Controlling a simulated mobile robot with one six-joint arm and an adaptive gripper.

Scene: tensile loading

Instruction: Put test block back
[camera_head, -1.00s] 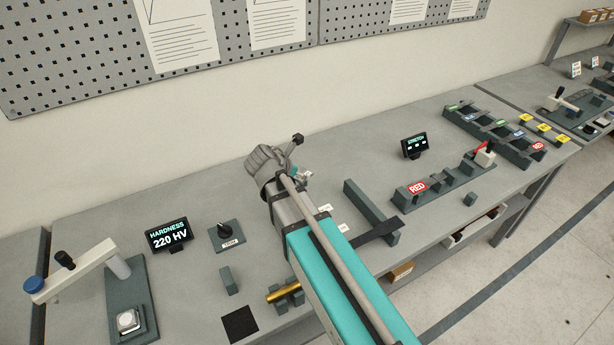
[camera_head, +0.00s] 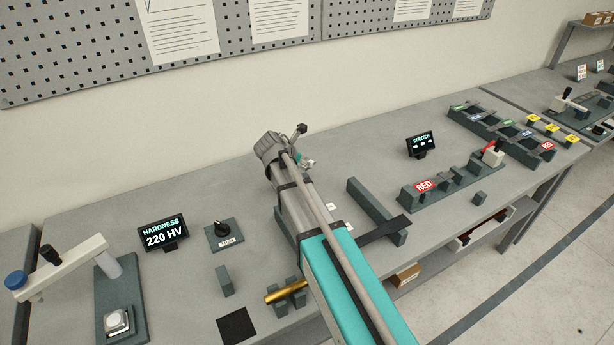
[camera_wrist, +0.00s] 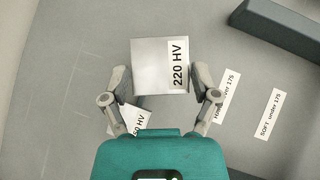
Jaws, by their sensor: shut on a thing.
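A square silver test block (camera_wrist: 152,65) labelled 220 HV sits between the fingers of my gripper (camera_wrist: 160,78) in the wrist view. My gripper is shut on it, above the grey bench. A second light piece (camera_wrist: 132,120), with a label ending in "50 HV", lies below and is partly covered by the left finger and my gripper body. The display (camera_head: 164,233) reads HARDNESS 220 HV. The hardness tester (camera_head: 108,265) stands at the left with a small silver piece (camera_head: 117,321) on its base.
Two bench labels (camera_wrist: 226,97) (camera_wrist: 269,115) lie right of the held block, by a dark bar (camera_wrist: 285,28). A brass cylinder (camera_head: 286,291) rests on supports near the front. A knob (camera_head: 222,230) and a black pad (camera_head: 236,325) are left of my arm.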

